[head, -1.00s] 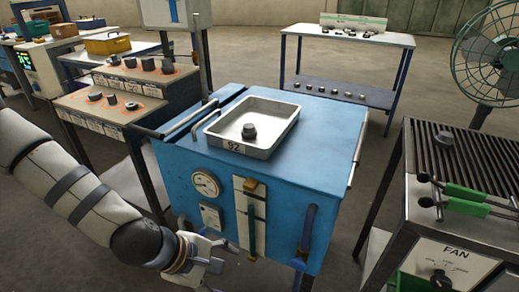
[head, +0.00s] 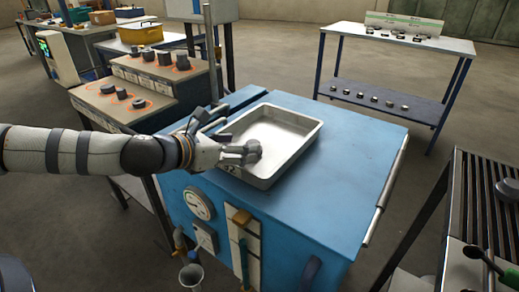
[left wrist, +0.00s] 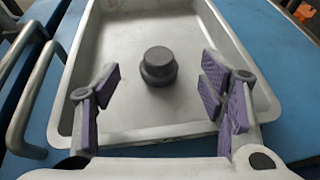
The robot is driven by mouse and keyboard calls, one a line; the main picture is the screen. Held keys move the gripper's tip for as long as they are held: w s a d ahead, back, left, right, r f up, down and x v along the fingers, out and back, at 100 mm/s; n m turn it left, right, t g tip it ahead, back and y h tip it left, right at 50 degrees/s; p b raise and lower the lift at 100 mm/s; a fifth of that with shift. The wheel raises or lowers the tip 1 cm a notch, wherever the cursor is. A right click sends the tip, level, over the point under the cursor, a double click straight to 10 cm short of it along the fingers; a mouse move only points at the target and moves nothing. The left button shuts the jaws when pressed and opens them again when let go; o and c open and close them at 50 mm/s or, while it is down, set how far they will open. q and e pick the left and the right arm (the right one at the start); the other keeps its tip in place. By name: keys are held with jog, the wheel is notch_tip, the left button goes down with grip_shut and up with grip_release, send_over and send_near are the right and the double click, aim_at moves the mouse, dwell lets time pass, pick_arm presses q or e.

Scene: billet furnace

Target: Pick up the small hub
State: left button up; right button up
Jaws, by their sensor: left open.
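The small hub (left wrist: 158,66) is a dark grey stepped round piece, standing upright in a shallow metal tray (left wrist: 182,20). In the head view the hub (head: 254,148) shows just past my left fingertips, partly hidden by them. The tray (head: 300,122) sits on top of a blue furnace cabinet (head: 352,165). My left gripper (head: 243,156) reaches over the tray's near left side. In the left wrist view my left gripper (left wrist: 158,104) is open and empty, with purple pads either side and the hub ahead between them, apart from both. My right gripper is not in view.
A metal handle (left wrist: 30,90) stands left of the tray. Stepped shelves (head: 150,85) with several dark parts are at the left. A table (head: 400,42) with small parts stands behind. A slatted bench (head: 490,200) stands at right. The cabinet top right of the tray is clear.

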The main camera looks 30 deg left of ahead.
aim_at(253, 142)
pick_arm(q)
jog(key=shift+w+d+f, duration=0.15)
jog(key=shift+w+f, duration=0.3)
jog(key=shift+f, duration=0.1)
jog(key=b+x, duration=0.2)
jog(key=x, duration=0.2)
jog(key=shift+w, duration=0.5)
jog(key=shift+r, duration=0.3)
grip_shut()
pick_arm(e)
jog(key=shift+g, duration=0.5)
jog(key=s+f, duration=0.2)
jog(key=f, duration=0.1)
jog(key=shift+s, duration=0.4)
